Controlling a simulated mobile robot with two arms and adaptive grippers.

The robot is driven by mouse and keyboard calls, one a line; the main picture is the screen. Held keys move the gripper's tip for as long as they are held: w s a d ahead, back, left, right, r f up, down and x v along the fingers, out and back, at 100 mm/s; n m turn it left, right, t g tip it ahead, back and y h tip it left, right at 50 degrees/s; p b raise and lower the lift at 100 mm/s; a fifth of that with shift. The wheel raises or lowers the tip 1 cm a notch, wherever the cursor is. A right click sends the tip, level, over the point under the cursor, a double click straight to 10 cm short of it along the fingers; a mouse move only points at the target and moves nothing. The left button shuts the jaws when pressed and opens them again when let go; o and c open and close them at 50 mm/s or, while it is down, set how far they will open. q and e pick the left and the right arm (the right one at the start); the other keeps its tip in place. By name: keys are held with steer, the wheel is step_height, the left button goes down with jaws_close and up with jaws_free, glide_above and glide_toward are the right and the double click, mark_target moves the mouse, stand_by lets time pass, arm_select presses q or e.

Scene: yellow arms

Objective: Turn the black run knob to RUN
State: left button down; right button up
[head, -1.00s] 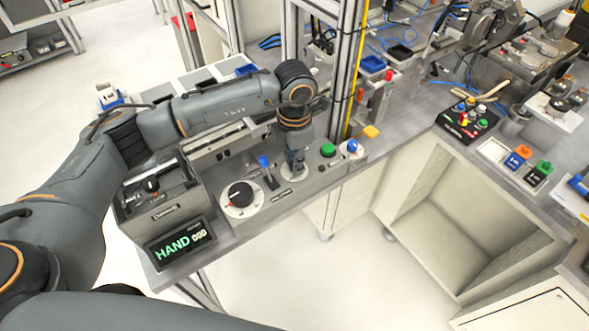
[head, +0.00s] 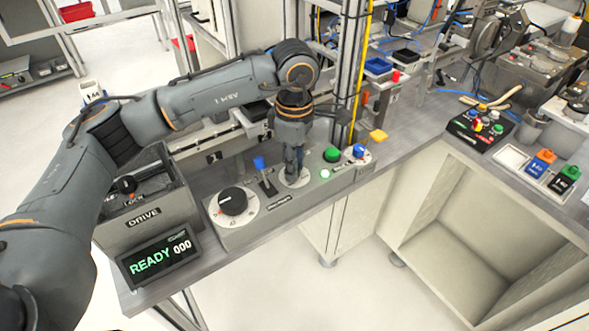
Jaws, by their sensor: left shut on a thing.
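My left gripper (head: 293,172) points straight down at the small white dial plate (head: 305,181) on the grey control panel (head: 250,231). It is shut on the black run knob, which the fingers hide almost fully, so I cannot read its pointer. The display (head: 160,257) in front of the drive box reads READY 000 in green and white. A small green lamp (head: 325,173) is lit on the panel to the right of the gripper. My right gripper is out of view.
A larger black dial knob (head: 232,201) and a blue-tipped lever (head: 264,176) stand left of the gripper. A green button (head: 332,155) and a blue knob (head: 359,151) are close on its right. The drive box (head: 143,221) is at the left.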

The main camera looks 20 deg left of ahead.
arm_select(q)
steer(key=shift+m, duration=0.3)
stand_by(0.4)
steer(key=c, duration=1.1)
jaws_free()
step_height(320, 180, up, 12)
